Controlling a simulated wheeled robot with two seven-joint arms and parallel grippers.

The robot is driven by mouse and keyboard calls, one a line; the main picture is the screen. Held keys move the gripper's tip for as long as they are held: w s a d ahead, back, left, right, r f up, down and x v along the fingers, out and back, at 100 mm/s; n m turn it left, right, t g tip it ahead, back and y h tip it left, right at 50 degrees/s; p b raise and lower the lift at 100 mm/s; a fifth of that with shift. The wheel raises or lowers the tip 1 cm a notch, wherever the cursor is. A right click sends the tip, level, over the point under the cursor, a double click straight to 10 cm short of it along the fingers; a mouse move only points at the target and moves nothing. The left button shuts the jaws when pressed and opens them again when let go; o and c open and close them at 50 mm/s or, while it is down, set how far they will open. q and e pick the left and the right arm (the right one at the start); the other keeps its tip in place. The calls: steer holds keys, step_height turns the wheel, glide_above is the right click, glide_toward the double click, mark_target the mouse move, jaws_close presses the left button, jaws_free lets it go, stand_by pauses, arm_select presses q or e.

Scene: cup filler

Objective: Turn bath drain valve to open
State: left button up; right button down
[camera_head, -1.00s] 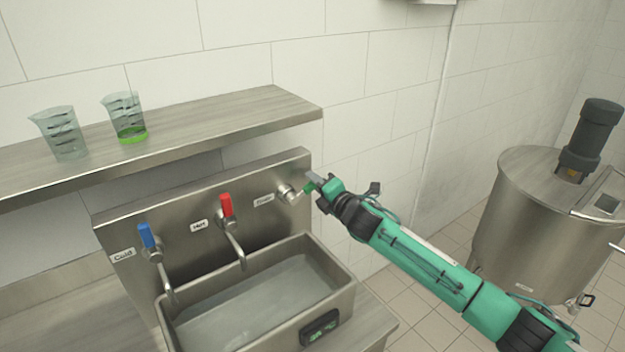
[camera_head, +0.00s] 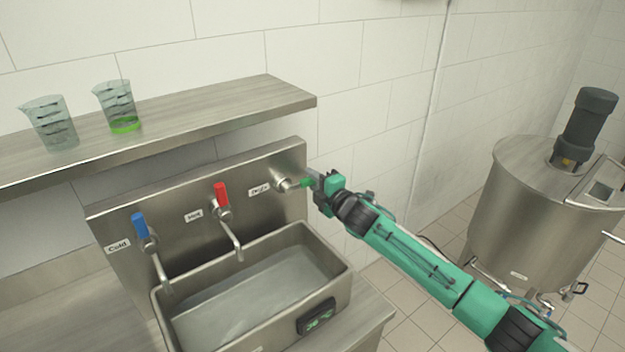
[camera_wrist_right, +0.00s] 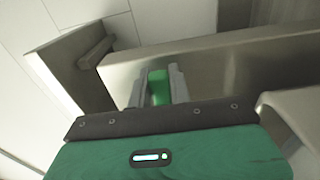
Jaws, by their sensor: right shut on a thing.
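The drain valve (camera_head: 287,184) is a metal fitting on the right end of the steel back panel, beside a small label that seems to read "Drain". Its green handle (camera_head: 306,182) points right, roughly level. My right gripper (camera_head: 313,181) is shut on this handle. In the right wrist view the green handle (camera_wrist_right: 158,86) sits between the two grey fingers of the gripper (camera_wrist_right: 158,88). The steel bath (camera_head: 345,283) below holds a clear liquid. My left gripper is not in view.
A blue-handled cold tap (camera_head: 139,226) and a red-handled hot tap (camera_head: 221,194) stand left of the valve. A steel shelf (camera_head: 215,112) above holds two beakers, one with green liquid (camera_head: 124,123). A steel tank (camera_head: 530,215) stands at the right.

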steer(key=shift+f, duration=0.1)
steer(key=c, duration=1.3)
jaws_free()
steer(key=shift+d, duration=0.1)
steer(key=shift+s, duration=0.1)
steer(key=shift+b+v, duration=1.95)
steer(key=shift+v, duration=4.85)
